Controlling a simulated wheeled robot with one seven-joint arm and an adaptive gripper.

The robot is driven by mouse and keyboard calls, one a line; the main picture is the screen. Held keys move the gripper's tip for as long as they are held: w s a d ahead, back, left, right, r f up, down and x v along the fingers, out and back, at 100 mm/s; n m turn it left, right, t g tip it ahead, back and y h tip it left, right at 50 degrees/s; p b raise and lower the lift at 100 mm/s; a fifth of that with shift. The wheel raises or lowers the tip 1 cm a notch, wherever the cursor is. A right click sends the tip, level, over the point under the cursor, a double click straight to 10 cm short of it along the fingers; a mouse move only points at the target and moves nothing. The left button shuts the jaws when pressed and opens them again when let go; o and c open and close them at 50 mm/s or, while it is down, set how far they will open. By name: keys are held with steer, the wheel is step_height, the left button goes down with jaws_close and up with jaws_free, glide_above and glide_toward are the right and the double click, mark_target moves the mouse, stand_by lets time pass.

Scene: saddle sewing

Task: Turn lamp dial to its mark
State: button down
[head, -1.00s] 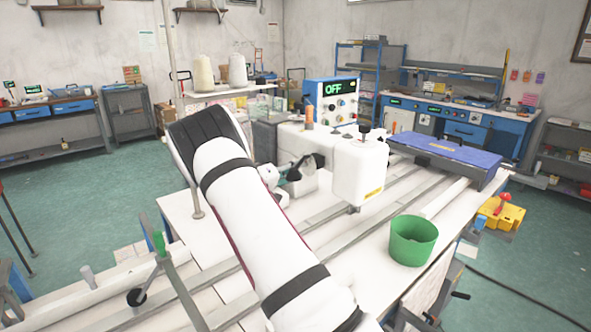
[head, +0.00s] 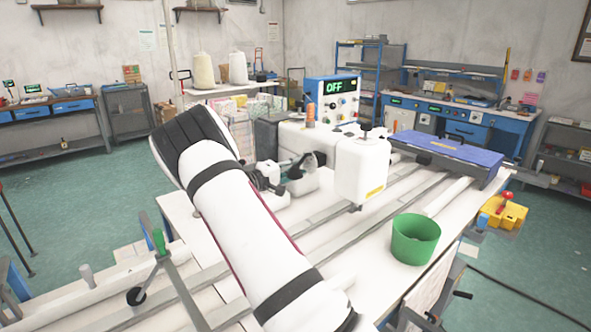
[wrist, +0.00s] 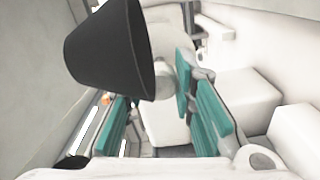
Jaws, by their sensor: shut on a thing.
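The lamp has a black cone shade (wrist: 108,52), which fills the upper left of the wrist view and hides part of my left finger. A pale rounded piece beside the shade, which I take for the lamp dial (wrist: 165,82), lies between my teal finger pads. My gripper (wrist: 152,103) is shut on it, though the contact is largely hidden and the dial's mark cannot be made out. In the head view my gripper (head: 272,178) is small, at the left side of the white sewing machine (head: 362,170), close to the dark lamp shade (head: 319,158).
White machine blocks (wrist: 240,98) stand close to the right of my fingers. A control box (head: 333,103) reading OFF stands behind the machine. A green bin (head: 414,241) stands at the table's right front, and a blue-topped case (head: 445,148) lies at the far right.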

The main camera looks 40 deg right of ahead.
steer(key=shift+n, duration=0.6)
steer(key=c, duration=1.6)
jaws_free()
steer(key=a, duration=1.2)
steer(key=shift+w, duration=0.35)
